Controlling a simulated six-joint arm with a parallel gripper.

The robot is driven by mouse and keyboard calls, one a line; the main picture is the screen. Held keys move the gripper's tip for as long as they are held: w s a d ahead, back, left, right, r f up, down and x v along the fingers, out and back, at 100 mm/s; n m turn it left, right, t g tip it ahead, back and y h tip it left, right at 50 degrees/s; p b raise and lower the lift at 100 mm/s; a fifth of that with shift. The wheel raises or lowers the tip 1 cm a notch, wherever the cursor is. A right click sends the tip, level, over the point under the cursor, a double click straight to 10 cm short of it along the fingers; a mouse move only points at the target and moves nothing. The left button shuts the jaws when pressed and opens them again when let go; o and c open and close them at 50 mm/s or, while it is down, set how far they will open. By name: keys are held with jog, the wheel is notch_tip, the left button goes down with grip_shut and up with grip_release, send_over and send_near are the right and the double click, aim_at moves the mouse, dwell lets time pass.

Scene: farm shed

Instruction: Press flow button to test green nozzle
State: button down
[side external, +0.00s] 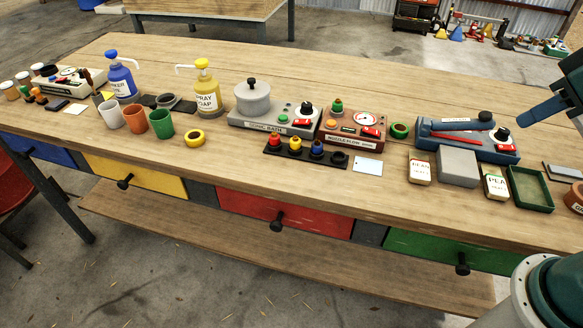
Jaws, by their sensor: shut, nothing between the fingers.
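The maroon nozzle flow tester (352,142) stands mid-table, its front label reading roughly "NOZZLE FLOW". A green nozzle (338,106) stands upright on its back left. A round orange button (331,124) is at its front left, a red switch (371,132) at its front right, and a white dial (367,118) behind the switch. I cannot tell which control is the flow button. My gripper (526,119) is at the right edge, shut and empty, above the table and well right of the tester. The dial reading is too small to tell.
A black rack (326,158) with red, yellow and blue nozzles stands in front. A grey machine with a pot (252,100) is left of the tester. A green ring (399,130) and blue sealer-like device (462,152) stand right. The wood behind the tester is clear.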

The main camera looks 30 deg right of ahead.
jog(key=w+a+m, duration=0.1)
jog(key=w+a, duration=0.1)
jog(key=w, duration=0.8)
jog(key=m+t+y, duration=0.3)
jog(key=m, duration=0.1)
send_over(335, 124)
notch_tip(335, 124, down, 11)
jog(key=shift+f, duration=0.15)
jog(key=shift+f, duration=0.15)
jog(key=shift+f, duration=4.25)
